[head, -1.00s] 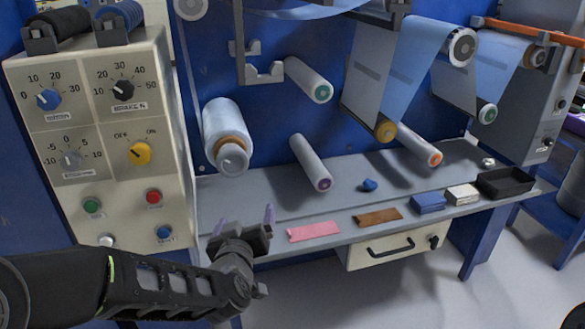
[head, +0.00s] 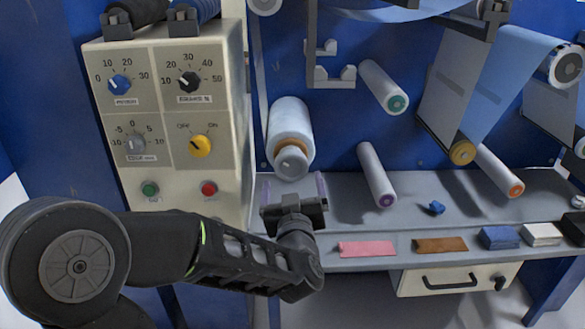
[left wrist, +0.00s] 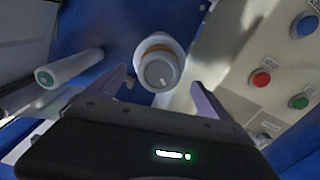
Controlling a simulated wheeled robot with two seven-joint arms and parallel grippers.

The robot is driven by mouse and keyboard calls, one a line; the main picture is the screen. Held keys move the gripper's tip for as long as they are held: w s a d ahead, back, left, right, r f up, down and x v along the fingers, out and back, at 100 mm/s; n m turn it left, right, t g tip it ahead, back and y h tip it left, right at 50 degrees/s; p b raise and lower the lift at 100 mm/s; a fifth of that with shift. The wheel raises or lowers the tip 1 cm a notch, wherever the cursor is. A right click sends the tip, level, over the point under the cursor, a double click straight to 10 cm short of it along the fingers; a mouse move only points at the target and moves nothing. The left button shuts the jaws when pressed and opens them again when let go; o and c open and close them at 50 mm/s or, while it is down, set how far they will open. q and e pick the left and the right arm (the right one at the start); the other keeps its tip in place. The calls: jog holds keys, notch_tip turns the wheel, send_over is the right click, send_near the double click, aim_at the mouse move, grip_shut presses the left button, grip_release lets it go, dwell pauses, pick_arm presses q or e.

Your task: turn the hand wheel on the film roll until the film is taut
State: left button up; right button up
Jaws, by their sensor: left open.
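The film roll (head: 290,120) sticks out of the blue panel, pale and cylindrical with a tan ring. On its front end is a grey hand wheel (head: 291,162). The wheel also shows in the left wrist view (left wrist: 160,72), with a mark on its face. My left gripper (head: 294,188) is just below the wheel in the head view, its two purple-grey fingers apart and empty. In the left wrist view the wheel appears between and beyond the open fingers (left wrist: 160,90), apart from them. My right gripper is out of view.
A control box (head: 165,110) with knobs and buttons stands left of the roll. Rollers (head: 376,175) stick out to the right. Pink (head: 367,249) and brown (head: 440,245) strips lie on the grey shelf (head: 345,205). A drawer (head: 450,281) hangs below.

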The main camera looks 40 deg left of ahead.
aim_at(292, 171)
pick_arm(q)
jog(key=x, duration=0.6)
jog(key=shift+w+a+b, duration=0.1)
jog(key=shift+b, duration=0.2)
jog(key=c, duration=1.4)
